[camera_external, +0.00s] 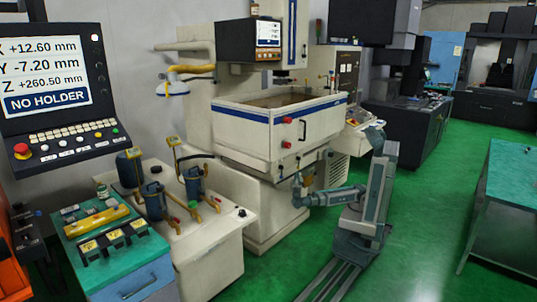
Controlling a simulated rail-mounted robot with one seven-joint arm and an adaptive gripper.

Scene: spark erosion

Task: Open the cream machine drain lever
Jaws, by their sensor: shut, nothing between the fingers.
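The cream machine (238,135) stands in the middle, with a cream tank (250,125) that has a blue stripe. Two red knobs sit on the tank front, an upper one (286,120) and a lower one (286,144). I cannot make out for certain which part is the drain lever, or its position. My gripper (298,183) is shut and empty, in front of the machine's lower right part and below the red knobs. It is small in the picture, and whether it touches the machine cannot be told.
A cream unit with blue filter canisters (153,200) stands left of the machine. A teal-topped cabinet (100,262) is at the front left, below a display panel (45,70). A teal table (510,190) stands at the right. The green floor (430,190) between is clear.

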